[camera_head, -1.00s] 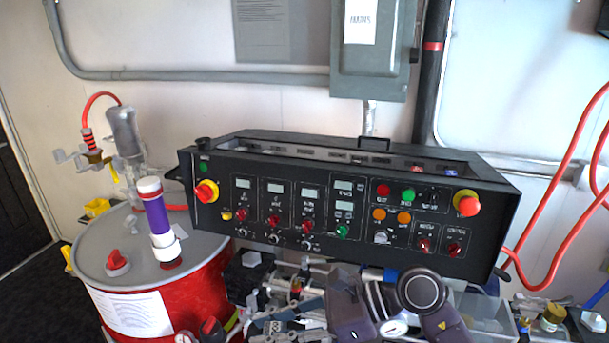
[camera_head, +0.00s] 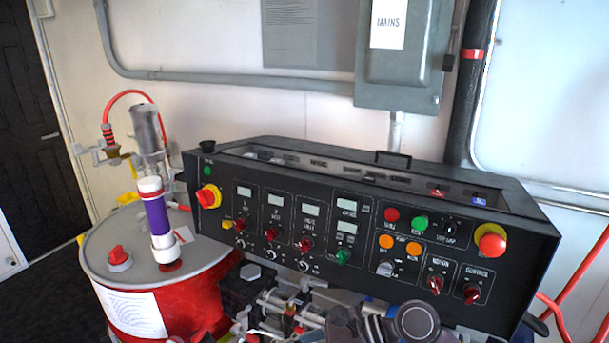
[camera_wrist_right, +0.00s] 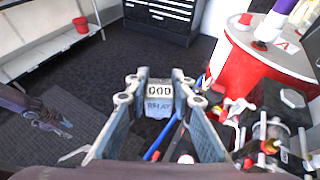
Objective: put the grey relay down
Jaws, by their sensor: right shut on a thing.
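The grey relay (camera_wrist_right: 159,100), a small block with a "000" face and the word RELAY, sits between the fingertips of my right gripper (camera_wrist_right: 158,92) in the right wrist view. The gripper is shut on it and holds it above the dark floor, left of the red drum. In the head view only part of my right arm shows at the bottom edge, and the relay cannot be made out. At the left of the right wrist view is what looks like my left gripper (camera_wrist_right: 52,122), small and dark, its jaws unclear.
A black control panel (camera_head: 350,225) fills the middle of the head view. The red drum (camera_head: 190,295) with a purple-banded cylinder stands left of it. Pipes and fittings (camera_wrist_right: 265,135) crowd the right of the wrist view.

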